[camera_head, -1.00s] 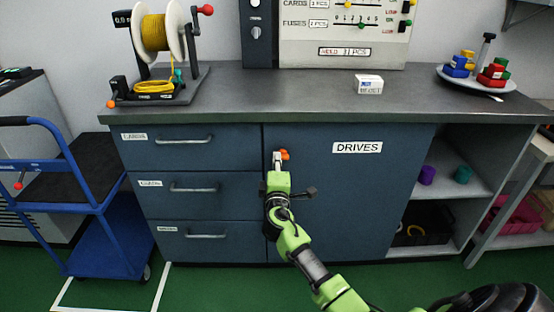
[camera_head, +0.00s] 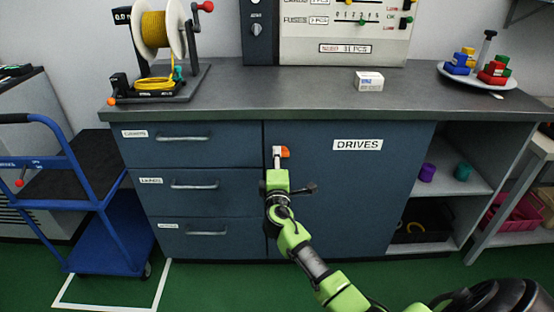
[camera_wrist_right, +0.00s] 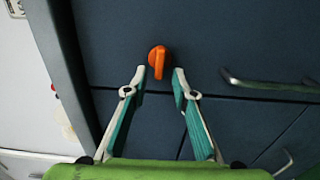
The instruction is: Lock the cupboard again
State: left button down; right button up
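The cupboard door (camera_head: 345,200) is dark blue, labelled DRIVES, and sits closed in the counter front. An orange turning knob (camera_head: 284,152) is at its upper left corner. In the right wrist view the knob (camera_wrist_right: 157,62) has a raised grip bar pointing down the picture. My right gripper (camera_head: 278,156) is at the knob. In the wrist view its two teal-padded fingers (camera_wrist_right: 159,76) are apart, with the knob between and just beyond the tips; I see no clear contact. My left gripper is not in view.
Three drawers with bar handles (camera_head: 193,187) are left of the door, an open shelf (camera_head: 455,180) right of it. A blue cart (camera_head: 85,205) stands at the left. The counter (camera_head: 300,95) holds a cable spool (camera_head: 154,30), a small white box (camera_head: 369,81) and a plate of blocks.

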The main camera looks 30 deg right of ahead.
jog(key=v, duration=1.2)
jog(key=shift+s+d, duration=0.1)
